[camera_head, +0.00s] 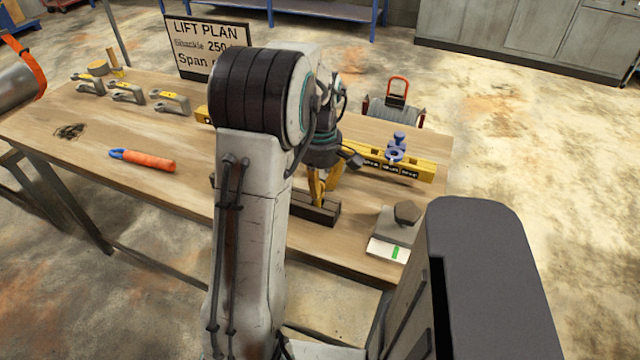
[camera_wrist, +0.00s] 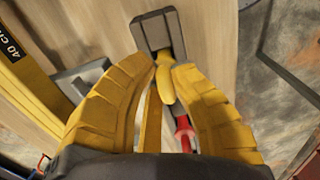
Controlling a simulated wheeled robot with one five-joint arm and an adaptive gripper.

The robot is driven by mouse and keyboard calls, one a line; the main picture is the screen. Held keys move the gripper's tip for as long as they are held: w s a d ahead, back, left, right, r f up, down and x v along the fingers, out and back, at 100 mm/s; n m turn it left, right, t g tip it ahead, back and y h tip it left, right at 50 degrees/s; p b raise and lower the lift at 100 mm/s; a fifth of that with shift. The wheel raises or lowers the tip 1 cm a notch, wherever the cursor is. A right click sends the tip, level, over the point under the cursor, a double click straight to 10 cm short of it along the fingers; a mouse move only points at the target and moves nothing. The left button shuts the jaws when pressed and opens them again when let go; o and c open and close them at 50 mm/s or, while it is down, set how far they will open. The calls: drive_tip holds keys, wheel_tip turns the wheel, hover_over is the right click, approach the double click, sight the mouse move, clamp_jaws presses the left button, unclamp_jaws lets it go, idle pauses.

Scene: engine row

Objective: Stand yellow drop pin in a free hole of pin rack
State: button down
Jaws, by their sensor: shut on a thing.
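The pin rack (camera_head: 312,210) is a dark, narrow block on the wooden table, partly hidden behind my arm. In the wrist view the rack (camera_wrist: 150,35) runs away below my fingers, and a groove or opening shows in its far end. My gripper (camera_head: 322,192) is just above the rack, pointing down. In the wrist view its yellow fingers (camera_wrist: 166,98) are closed around the yellow drop pin (camera_wrist: 166,82). The pin's lower end is over or at the rack; I cannot tell whether it is in a hole. A red pin (camera_wrist: 184,132) shows between the fingers, nearer the wrist.
A yellow beam (camera_head: 410,170) with a blue shackle (camera_head: 397,146) lies behind the rack. A grey block (camera_head: 390,226) with a dark knob is at right. An orange-handled tool (camera_head: 148,161) and several grey shackles (camera_head: 126,92) lie left. A lift plan sign (camera_head: 190,55) stands behind.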

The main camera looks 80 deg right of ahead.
drive_tip(key=shift+f, duration=0.15)
drive_tip(key=c, duration=1.2)
unclamp_jaws()
wheel_tip(320, 180, up, 12)
idle(0.3)
